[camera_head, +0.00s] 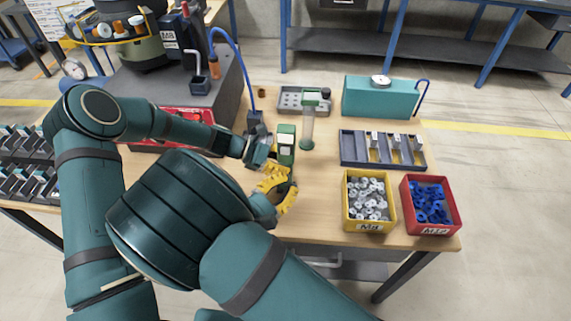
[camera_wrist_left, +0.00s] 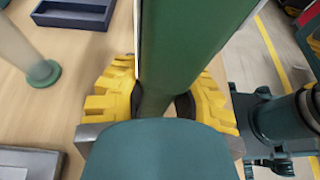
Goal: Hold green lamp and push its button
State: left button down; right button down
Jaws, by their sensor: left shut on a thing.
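The green lamp (camera_head: 286,146) stands out above the wooden table in the head view, with a pale panel on its upper front. My left gripper (camera_head: 270,172) has yellow fingers and is shut on it. In the left wrist view the lamp's green body (camera_wrist_left: 190,45) runs between the yellow fingers (camera_wrist_left: 165,100) and fills the middle. My right gripper (camera_head: 287,195) is close beside the left one, at the lamp's lower end; its fingers overlap with the left ones, so its opening is unclear. The lamp's button cannot be made out.
A clear tube on a green base (camera_head: 307,128) stands just right of the lamp. A blue-grey divided tray (camera_head: 348,151), a yellow bin (camera_head: 351,222) and a red bin (camera_head: 412,224) are to the right. A teal box (camera_head: 370,102) stands behind. Bare table lies between.

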dwell(0.4)
pick_arm(q)
jog(key=c, duration=0.8)
grip_release()
jog(key=shift+o, duration=0.2)
jog(key=a+f+p+v, duration=0.1)
jog(key=f+v, duration=0.1)
jog(key=v, duration=1.7)
jog(key=shift+a+f, duration=0.25)
